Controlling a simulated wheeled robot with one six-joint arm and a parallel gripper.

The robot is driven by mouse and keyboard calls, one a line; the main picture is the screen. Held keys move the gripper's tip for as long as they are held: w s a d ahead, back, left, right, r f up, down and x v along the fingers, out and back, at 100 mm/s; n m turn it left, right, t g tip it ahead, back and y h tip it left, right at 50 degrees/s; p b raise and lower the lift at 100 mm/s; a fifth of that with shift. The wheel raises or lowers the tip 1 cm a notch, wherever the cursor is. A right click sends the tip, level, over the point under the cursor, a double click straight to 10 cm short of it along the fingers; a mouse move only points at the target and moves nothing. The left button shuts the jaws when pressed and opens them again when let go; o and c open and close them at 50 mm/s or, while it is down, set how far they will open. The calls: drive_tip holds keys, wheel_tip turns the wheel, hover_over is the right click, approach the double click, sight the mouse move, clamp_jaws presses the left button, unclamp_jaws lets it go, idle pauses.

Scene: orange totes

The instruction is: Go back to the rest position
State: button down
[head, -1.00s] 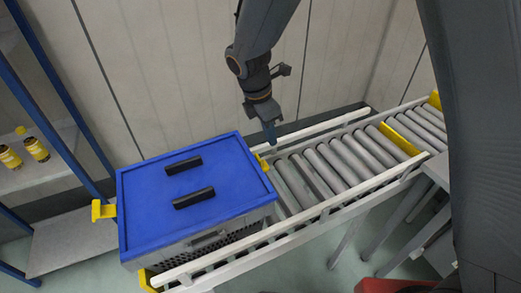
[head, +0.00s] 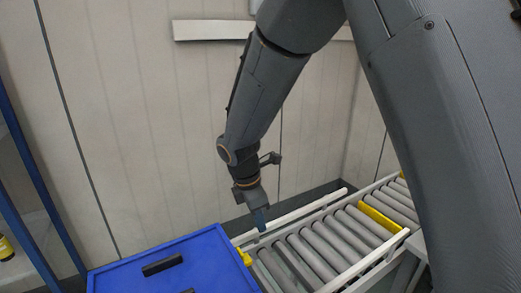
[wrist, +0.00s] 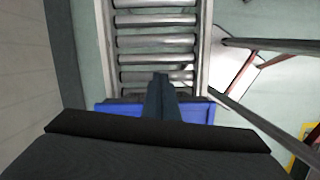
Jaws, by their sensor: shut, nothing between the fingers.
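My gripper (head: 260,217) hangs from the arm in the head view, fingers pointing down, above the near end of the roller conveyor and close to the blue lid's right corner. In the wrist view the fingers (wrist: 161,98) are together with nothing between them. The blue-lidded crate (head: 165,262) stands at the bottom of the head view, its lid carrying two black handles, the lower one cut by the frame edge. Part of the blue lid (wrist: 118,110) shows behind the fingers in the wrist view.
The roller conveyor (head: 318,247) runs to the upper right, with a yellow stop (head: 384,219) across it. A blue-framed shelf (head: 40,170) stands at the left with a yellow bottle (head: 5,249). A panelled wall (head: 150,120) closes the back.

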drive_tip(key=s+d+f+m+y+b, duration=0.1)
drive_tip(key=s+d+m+b, duration=0.3)
drive_tip(key=d+m, duration=0.6)
drive_tip(key=s+d+f+m+y+b, duration=0.1)
drive_tip(key=s+d+f+m+b, duration=0.3)
drive_tip(key=s+d+m, duration=0.4)
drive_tip(key=d+m, duration=0.3)
drive_tip(key=m, duration=0.1)
drive_tip(key=shift+w+f, duration=0.1)
